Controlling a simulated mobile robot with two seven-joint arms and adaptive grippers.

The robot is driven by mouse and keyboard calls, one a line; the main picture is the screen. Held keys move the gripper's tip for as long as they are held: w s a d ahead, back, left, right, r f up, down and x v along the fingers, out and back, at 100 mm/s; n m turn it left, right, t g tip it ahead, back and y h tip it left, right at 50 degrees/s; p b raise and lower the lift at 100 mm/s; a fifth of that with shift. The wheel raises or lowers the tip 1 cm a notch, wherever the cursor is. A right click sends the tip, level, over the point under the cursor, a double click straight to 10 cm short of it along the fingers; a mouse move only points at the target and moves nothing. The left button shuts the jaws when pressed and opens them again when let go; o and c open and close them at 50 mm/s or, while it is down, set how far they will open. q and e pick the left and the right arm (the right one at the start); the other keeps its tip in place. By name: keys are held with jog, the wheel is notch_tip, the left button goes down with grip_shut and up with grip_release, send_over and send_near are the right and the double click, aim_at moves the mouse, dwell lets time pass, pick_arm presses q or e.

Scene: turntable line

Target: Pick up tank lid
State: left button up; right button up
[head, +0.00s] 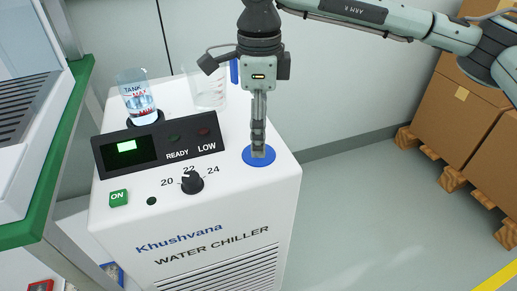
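The tank lid (248,159) is a round blue disc on the white top of the water chiller, near its right edge. My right gripper (258,150) points straight down over it, its fingertips at the lid's middle. The fingers line up one behind the other from this side, so the gap between them and any knob there are hidden. The lid looks seated flat on the chiller (230,205). My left gripper is out of view.
A clear jug (207,95) stands at the back, left of the gripper. A green-edged bench (60,150) is at left, cardboard boxes (455,125) on pallets at right. The floor between is clear.

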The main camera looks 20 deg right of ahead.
aim_at(270, 155)
notch_tip(270, 155, down, 3)
jog(key=shift+w+r, duration=0.1)
jog(key=shift+r, duration=0.05)
jog(key=shift+f, duration=0.45)
jog(key=c, duration=1.2)
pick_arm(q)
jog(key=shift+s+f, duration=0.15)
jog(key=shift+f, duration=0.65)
pick_arm(e)
grip_shut()
